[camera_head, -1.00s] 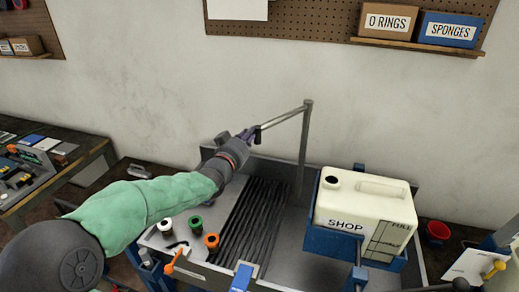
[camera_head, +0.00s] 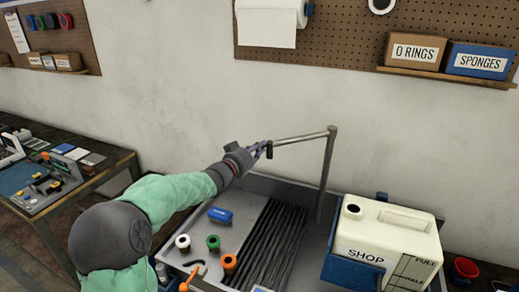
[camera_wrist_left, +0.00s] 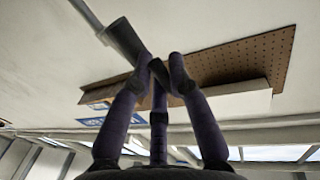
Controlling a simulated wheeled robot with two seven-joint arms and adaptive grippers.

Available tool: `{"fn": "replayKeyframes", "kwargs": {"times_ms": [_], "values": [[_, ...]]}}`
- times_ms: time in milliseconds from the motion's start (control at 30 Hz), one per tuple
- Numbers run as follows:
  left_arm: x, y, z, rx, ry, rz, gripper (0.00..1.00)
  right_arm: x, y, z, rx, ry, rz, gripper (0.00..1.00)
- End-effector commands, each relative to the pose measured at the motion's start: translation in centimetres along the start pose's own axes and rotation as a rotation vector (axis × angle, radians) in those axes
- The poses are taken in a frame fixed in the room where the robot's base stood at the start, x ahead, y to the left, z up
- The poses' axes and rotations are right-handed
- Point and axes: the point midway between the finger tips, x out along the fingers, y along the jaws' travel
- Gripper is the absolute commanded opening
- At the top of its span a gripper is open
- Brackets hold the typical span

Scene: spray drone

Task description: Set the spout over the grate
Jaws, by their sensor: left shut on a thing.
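The spout (camera_head: 302,138) is a grey metal pipe arm reaching left from the top of an upright post, with a dark nozzle at its free end. My left gripper (camera_head: 265,150) is shut on the spout near that end. In the left wrist view, the gripper's purple fingers (camera_wrist_left: 158,68) close around the dark end of the pipe (camera_wrist_left: 124,40). The grate (camera_head: 268,250) is a set of black slats in the steel bench top, below and in front of the spout. Whether the nozzle lies above the slats is hard to tell. My right gripper is out of view.
A white SHOP jug (camera_head: 385,235) sits in a blue holder right of the post. Left of the grate are a blue block (camera_head: 220,215), white (camera_head: 182,243), green (camera_head: 213,243) and orange (camera_head: 229,262) round pieces. A red cup (camera_head: 465,268) stands far right.

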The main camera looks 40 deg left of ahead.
Motion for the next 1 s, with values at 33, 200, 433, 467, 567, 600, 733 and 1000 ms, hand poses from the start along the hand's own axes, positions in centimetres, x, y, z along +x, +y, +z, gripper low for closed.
{"fn": "replayKeyframes", "kwargs": {"times_ms": [33,200,433,467,567,600,733,1000], "values": [[0.06,-0.33,0.08,-0.001,-0.003,-0.002,0.00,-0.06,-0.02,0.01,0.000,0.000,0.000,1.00],[0.15,-0.52,-0.04,0.000,-0.001,0.003,0.00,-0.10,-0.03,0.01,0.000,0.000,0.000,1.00],[0.16,-0.66,-0.21,0.001,0.002,0.001,0.00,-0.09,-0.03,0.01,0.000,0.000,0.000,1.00],[0.16,-0.67,-0.24,0.001,0.002,0.001,0.00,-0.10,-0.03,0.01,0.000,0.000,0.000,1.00],[0.16,-0.71,-0.32,0.001,0.003,0.000,0.21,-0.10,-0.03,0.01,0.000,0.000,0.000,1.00],[0.15,-0.73,-0.35,0.001,0.004,0.000,0.32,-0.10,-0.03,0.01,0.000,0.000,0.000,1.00],[0.15,-0.68,-0.25,0.001,0.002,0.001,0.49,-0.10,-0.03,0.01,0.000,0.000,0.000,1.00],[0.08,-0.49,-0.21,0.001,0.003,0.005,0.49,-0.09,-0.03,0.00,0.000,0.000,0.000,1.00]]}}
